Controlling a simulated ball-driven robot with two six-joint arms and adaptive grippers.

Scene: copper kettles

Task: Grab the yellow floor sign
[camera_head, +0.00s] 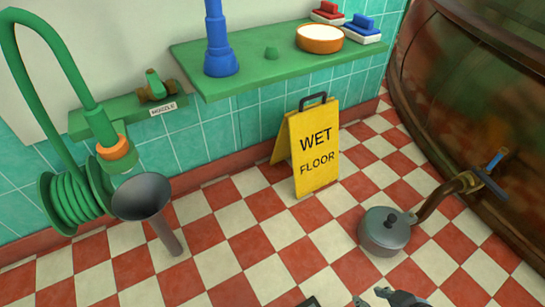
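The yellow floor sign (315,165) stands upright on the checkered floor near the tiled wall. It reads "WET FLOOR" and has a dark handle at its top. Its front panel faces me and part of its rear panel shows at the left. Nothing touches the handle. Part of my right gripper (385,298) shows at the bottom edge, well in front of the sign and apart from it. It is mostly cut off, so its opening is unclear. I cannot make out my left gripper.
A green shelf (262,82) with a blue stand (220,50) and an orange bowl (320,39) is above and behind the sign. A grey pot (385,236) is joined by a pipe to the large copper vessel (470,90) at right. A dark funnel (142,198) stands left. Floor before the sign is clear.

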